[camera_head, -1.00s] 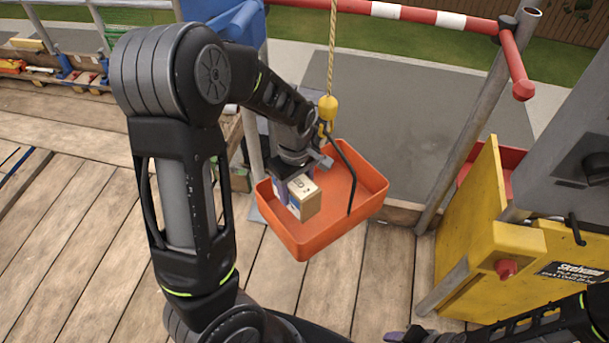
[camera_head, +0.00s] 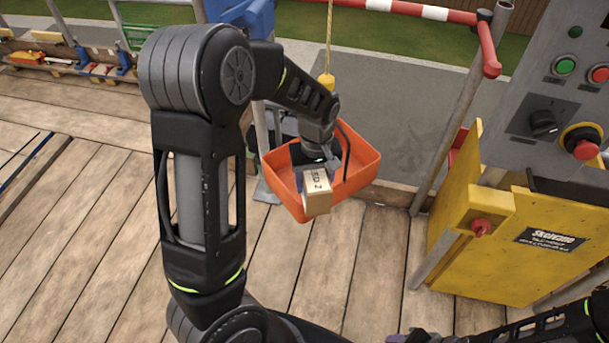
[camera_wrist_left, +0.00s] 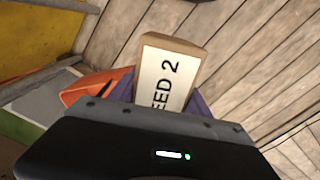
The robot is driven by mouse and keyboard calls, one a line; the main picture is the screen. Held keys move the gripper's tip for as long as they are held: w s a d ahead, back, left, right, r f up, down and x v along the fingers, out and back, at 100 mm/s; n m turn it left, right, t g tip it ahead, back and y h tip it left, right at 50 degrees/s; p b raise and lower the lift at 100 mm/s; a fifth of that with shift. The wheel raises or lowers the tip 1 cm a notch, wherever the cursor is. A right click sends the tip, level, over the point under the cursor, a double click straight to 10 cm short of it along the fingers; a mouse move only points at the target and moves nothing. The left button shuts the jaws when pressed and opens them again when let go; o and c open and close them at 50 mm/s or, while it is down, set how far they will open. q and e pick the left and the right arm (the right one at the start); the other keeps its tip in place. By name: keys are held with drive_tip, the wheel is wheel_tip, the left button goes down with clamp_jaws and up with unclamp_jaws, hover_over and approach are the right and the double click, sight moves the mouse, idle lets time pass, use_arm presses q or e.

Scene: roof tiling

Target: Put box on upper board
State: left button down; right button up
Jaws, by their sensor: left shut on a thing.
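A small tan cardboard box (camera_head: 317,198) with a white printed label is held by my left gripper (camera_head: 315,174). The box overlaps the front rim of an orange tray (camera_head: 284,187) in the head view; its exact height over the tray is unclear. In the left wrist view the box (camera_wrist_left: 166,72) sits between the purple finger pads of my left gripper (camera_wrist_left: 162,98), with "ED 2" readable. My right gripper (camera_head: 402,338) shows only a purple tip at the bottom edge, so its opening is hidden. I cannot tell which board is the upper one.
The tray hangs from a rope with a yellow hook block (camera_head: 326,82). A yellow machine (camera_head: 530,255) with a grey control panel (camera_head: 545,110) stands at the right. Wooden planks (camera_head: 90,240) are largely clear at the left. A red-and-white rail (camera_head: 405,10) runs behind.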

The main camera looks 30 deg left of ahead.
use_arm(q)
drive_tip(key=w+d+f+m, duration=0.3)
drive_tip(key=d+f+m, duration=0.3)
drive_tip(key=d+m, duration=0.3)
drive_tip(key=shift+d+f, duration=0.2)
drive_tip(key=shift+d, duration=0.45)
drive_tip(key=shift+w, duration=0.1)
